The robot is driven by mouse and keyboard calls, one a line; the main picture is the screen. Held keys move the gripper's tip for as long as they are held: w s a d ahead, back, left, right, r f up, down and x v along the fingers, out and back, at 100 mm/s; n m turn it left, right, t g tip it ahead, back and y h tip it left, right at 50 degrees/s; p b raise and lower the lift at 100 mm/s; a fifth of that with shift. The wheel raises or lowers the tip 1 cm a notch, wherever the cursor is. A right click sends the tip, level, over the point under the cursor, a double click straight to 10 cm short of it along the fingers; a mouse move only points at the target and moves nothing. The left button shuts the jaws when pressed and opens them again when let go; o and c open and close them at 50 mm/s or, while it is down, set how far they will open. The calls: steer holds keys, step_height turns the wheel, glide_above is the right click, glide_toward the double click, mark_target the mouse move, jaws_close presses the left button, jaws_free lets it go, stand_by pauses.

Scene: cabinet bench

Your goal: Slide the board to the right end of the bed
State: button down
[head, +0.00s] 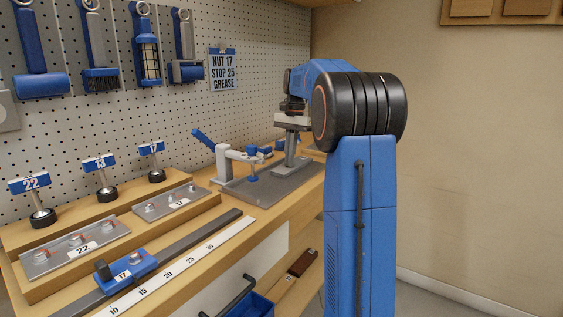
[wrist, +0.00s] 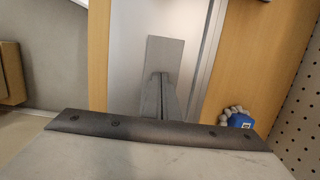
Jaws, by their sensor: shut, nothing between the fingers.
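A flat grey plate (head: 262,192) lies on the right part of the bench, with a white toggle clamp (head: 224,160) and its blue handle (head: 203,137) at its left. I cannot tell the board apart from the bed beneath it. My gripper (head: 290,165) points down over the far right part of this plate, its fingers together and empty. In the wrist view my shut fingers (wrist: 163,95) stand over a pale grey surface (wrist: 125,45). Whether the tips touch it is unclear. My arm hides the bench's right end in the head view.
A dark rail (head: 190,240) and a white scale (head: 185,267) run along the bench front, with a blue stop marked 17 (head: 126,272) on the rail. Stepped wooden racks (head: 105,217) stand at the left. A pegboard (head: 270,60) with hanging tools closes the back.

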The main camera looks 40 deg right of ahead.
steer(key=shift+w+d+f, duration=0.1)
steer(key=shift+d+f, duration=0.2)
steer(key=shift+f, duration=0.1)
steer(key=shift+w+d+r, duration=0.1)
steer(key=shift+r, duration=0.55)
steer(key=w+d, duration=0.1)
steer(key=d, duration=0.2)
steer(key=w+d, duration=0.1)
steer(key=d, duration=0.3)
steer(key=w+d, duration=0.2)
steer(key=d, duration=0.2)
steer(key=shift+d+r, duration=0.15)
